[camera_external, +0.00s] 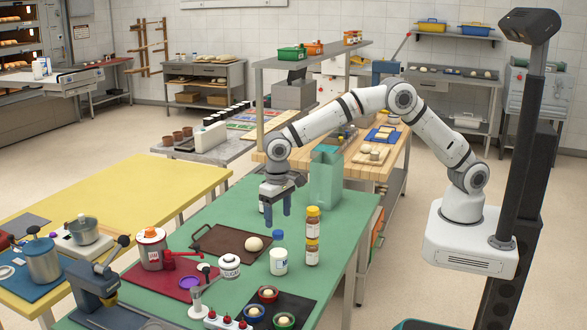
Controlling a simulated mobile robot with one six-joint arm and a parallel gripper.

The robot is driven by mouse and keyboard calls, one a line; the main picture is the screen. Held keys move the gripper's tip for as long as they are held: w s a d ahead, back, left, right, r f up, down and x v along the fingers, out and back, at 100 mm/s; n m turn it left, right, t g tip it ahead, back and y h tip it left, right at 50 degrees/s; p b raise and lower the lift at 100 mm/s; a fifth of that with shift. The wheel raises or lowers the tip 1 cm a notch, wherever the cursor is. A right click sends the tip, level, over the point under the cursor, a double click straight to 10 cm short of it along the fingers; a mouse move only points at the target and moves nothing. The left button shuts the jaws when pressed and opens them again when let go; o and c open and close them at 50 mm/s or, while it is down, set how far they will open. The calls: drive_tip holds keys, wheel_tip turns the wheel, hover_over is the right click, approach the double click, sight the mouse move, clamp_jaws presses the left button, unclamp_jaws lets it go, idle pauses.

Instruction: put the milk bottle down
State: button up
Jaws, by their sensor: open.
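A white bottle with a blue cap (279,256), which looks like the milk bottle, stands upright on the green table (218,212). My gripper (278,214) points down over the same table, a little behind and above the bottle in the picture. Its fingers are apart and I see no bottle held between them. The gap between the gripper and the bottle cap looks small, but the exact distance is hard to tell.
A teal open container (326,178) stands behind. A black mat with small bowls (292,306) lies in front.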

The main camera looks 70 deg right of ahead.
drive_tip(key=shift+r, duration=1.6)
drive_tip(key=s+d+r+t, duration=0.1)
drive_tip(key=s+d+r, duration=0.25)
drive_tip(key=d, duration=0.35)
drive_tip(key=s+d+r+n, duration=0.15)
drive_tip(key=d+r, duration=0.25)
drive_tip(key=d, duration=0.4)
drive_tip(key=s+d+r+m+t, duration=0.1)
drive_tip(key=s+d+r, duration=0.25)
drive_tip(key=d, duration=0.35)
drive_tip(key=s+d+f+n+t, duration=0.1)
drive_tip(key=s+d+f+n, duration=0.1)
drive_tip(key=s+d, duration=1.4)
drive_tip(key=s, duration=0.4)
drive_tip(key=shift+s, duration=0.15)
